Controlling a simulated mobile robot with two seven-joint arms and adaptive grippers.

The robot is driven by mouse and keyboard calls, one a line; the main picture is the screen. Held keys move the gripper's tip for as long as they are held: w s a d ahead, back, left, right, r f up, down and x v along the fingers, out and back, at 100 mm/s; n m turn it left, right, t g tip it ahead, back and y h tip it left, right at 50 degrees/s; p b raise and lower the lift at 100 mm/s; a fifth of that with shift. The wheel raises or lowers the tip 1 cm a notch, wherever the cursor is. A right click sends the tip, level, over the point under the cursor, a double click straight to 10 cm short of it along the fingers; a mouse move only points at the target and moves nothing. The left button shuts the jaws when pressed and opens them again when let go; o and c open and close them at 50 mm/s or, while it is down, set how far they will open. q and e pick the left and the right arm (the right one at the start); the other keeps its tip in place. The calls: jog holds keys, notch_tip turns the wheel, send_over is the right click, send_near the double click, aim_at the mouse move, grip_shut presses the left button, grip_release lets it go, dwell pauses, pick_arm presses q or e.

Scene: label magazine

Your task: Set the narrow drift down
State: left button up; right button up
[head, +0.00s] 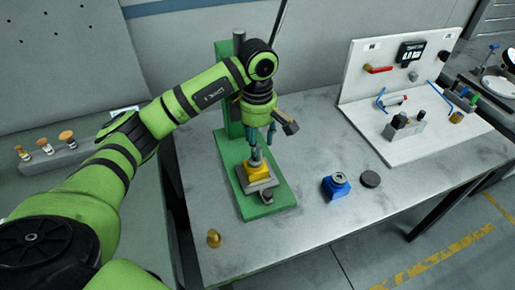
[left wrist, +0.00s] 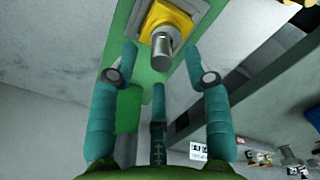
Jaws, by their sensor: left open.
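A grey metal pin (head: 256,156), which looks like the narrow drift, stands in a yellow block (head: 258,172) on the green press base (head: 281,199). In the left wrist view the pin (left wrist: 162,44) rises from the yellow block (left wrist: 176,20), just beyond my fingertips. My left gripper (head: 262,137) is directly above the pin, pointing down. Its fingers (left wrist: 161,62) are spread, with a visible gap between them and the pin. The pin's lower end is hidden in the block. My right gripper is in neither view.
A rack (head: 52,159) with several knobbed tools stands at the left. A blue block (head: 335,188), a dark disc (head: 371,179) and a small brass piece (head: 213,238) sit on the grey table (head: 300,235). A white panel stand (head: 425,135) is at right. The front table middle is clear.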

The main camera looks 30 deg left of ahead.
aim_at(258, 146)
pick_arm(q)
jog(key=shift+d+f+p, duration=0.1)
jog(key=shift+f+p, duration=0.6)
jog(key=shift+f, duration=1.35)
jog(key=shift+s, duration=0.1)
grip_shut()
